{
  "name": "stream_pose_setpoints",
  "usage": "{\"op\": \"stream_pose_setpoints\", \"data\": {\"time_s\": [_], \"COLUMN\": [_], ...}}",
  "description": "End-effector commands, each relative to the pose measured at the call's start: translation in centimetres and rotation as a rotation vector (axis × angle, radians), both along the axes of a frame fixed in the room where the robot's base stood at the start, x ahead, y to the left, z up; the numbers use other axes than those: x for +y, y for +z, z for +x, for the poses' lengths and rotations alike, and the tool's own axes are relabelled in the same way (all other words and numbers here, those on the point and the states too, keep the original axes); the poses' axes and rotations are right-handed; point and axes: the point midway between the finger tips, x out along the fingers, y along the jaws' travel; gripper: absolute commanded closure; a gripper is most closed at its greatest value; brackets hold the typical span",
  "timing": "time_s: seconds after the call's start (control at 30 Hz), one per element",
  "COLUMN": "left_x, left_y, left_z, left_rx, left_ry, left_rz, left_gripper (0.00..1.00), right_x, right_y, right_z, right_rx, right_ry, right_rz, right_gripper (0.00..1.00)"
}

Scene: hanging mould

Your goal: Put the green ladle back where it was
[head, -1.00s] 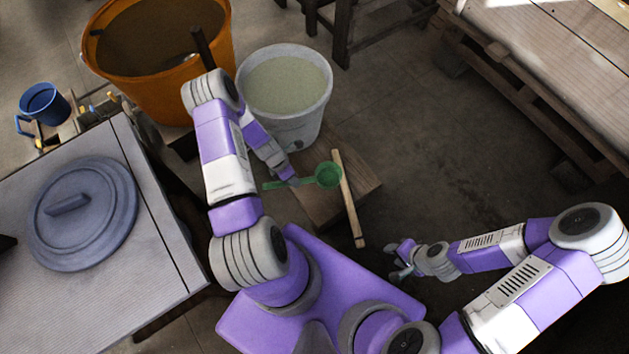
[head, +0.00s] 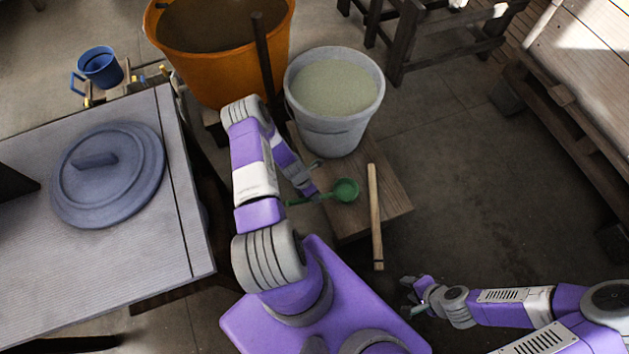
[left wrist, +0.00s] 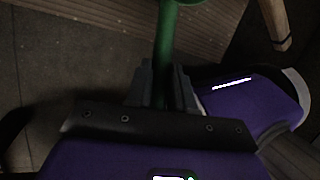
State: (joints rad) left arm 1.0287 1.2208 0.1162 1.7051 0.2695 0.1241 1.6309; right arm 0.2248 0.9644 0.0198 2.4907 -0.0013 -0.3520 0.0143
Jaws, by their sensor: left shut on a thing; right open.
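The green ladle (head: 345,190) is held by its handle in my left gripper (head: 309,194), its bowl pointing right in the head view, over the low wooden board or bench. In the left wrist view its green handle (left wrist: 166,45) runs up from between the shut fingers (left wrist: 164,85), and the bowl is mostly cut off at the top edge. My right gripper (head: 413,290) is open and empty, low over the floor at the right. Where the ladle was before is not clear from these frames.
A grey bucket (head: 330,132) of pale liquid stands on the low wooden bench (head: 393,195). A wooden stick (head: 375,220) lies right of the ladle. An orange tub (head: 215,75) stands behind. A grey table (head: 150,245) bears a blue-grey lid (head: 125,185). A blue mug (head: 102,69) is beyond.

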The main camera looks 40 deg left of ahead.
Motion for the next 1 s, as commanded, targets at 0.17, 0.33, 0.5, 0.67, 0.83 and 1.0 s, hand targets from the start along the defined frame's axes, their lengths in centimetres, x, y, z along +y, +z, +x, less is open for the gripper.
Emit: {"op": "stream_pose_setpoints", "data": {"time_s": [0.17, 0.33, 0.5, 0.67, 0.83, 1.0], "left_x": [0.0, 0.0, 0.0, 0.0, 0.1, 1.0], "left_y": [-0.3, -0.4, -0.4, -0.4, 0.0, 2.4], "left_z": [0.0, 0.0, 0.0, 0.0, 0.0, -0.4], "left_rx": [-0.001, 0.000, 0.000, 0.000, -0.001, 0.000], "left_ry": [-0.001, 0.000, -0.001, -0.001, -0.001, 0.000], "left_rz": [0.000, 0.000, 0.000, 0.000, 0.001, 0.002], "left_gripper": [1.00, 0.76, 0.52, 0.52, 0.52, 0.52], "right_x": [0.0, 0.0, 0.0, 0.0, 0.0, 0.0], "right_y": [-0.1, -0.1, -0.1, -0.1, 0.0, 1.2], "right_z": [0.0, 0.0, 0.0, 0.0, 0.0, 0.0], "right_rx": [0.000, 0.000, 0.000, 0.000, 0.000, 0.000], "right_ry": [0.000, 0.000, 0.000, 0.000, 0.000, 0.000], "right_rz": [0.000, 0.000, 0.000, 0.000, 0.000, 0.000], "right_gripper": [0.57, 0.57, 0.57, 0.57, 0.57, 0.57]}}
